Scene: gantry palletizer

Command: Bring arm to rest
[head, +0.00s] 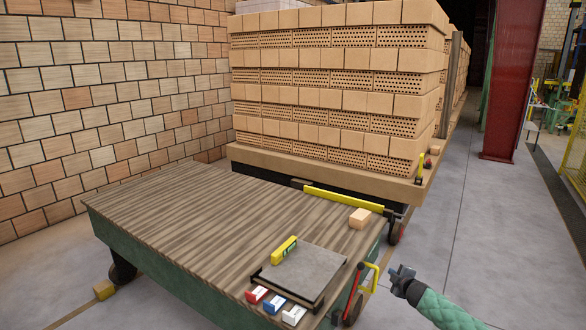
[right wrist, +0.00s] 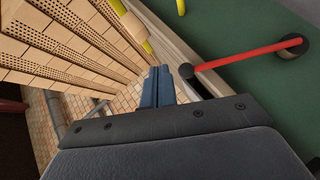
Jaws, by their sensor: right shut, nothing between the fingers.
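My right gripper (head: 401,272) is at the lower right of the head view, at the end of my green-sleeved arm. It is shut and empty, in the air just right of the wooden-topped table (head: 190,215). A yellow handle (head: 371,277) and a red lever (head: 354,289) on the table's end are close to its left. In the right wrist view the shut blue-grey fingers (right wrist: 158,80) point up the picture. The red lever (right wrist: 240,56) crosses the green table side there, to the right of the fingers. My left gripper is not in view.
A grey plate (head: 303,272) with a yellow block (head: 284,250) lies on the table, beside several small coloured boxes. A tan brick (head: 360,218) and long yellow level (head: 343,199) lie near its far edge. Stacked bricks (head: 335,90) stand behind. The floor (head: 490,240) at right is clear.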

